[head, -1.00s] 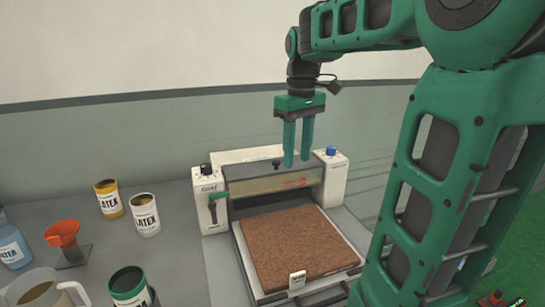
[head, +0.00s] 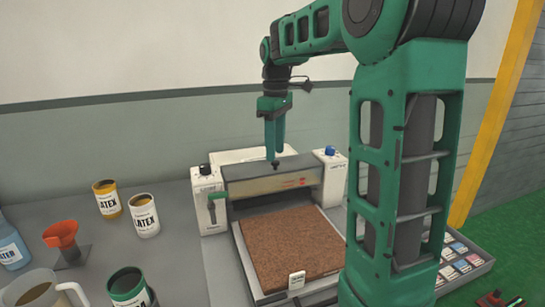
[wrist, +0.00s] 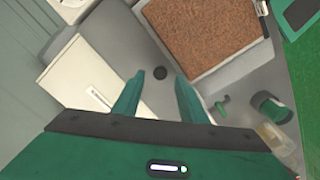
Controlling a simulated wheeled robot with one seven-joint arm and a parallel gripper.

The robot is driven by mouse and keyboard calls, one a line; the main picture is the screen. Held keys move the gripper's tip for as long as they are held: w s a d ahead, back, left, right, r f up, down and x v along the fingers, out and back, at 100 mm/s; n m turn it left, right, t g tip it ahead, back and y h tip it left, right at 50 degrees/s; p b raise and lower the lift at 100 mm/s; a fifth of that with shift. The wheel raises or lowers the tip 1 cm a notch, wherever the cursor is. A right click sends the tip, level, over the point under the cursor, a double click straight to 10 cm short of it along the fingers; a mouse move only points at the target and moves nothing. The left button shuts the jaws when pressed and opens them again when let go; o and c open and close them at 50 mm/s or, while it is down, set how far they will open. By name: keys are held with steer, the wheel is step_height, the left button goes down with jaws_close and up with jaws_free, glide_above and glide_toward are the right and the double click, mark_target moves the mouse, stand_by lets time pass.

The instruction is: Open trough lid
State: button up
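The coating machine has a grey trough lid (head: 297,167) across its top, lying closed over the trough, with a small dark knob (head: 275,163) on it. The knob also shows in the wrist view (wrist: 160,73). My gripper (head: 274,155) points straight down over the knob. In the wrist view its two green fingers are apart, one on each side of the knob, with a gap to it. I cannot tell how far above the lid the fingertips are. Nothing is held.
A brown mat (head: 290,245) lies on the bed in front of the trough. Latex cans (head: 144,215), an orange funnel (head: 62,234) and a jug (head: 42,290) stand left.

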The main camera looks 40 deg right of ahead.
steer(key=shift+f, duration=1.4)
jaws_close()
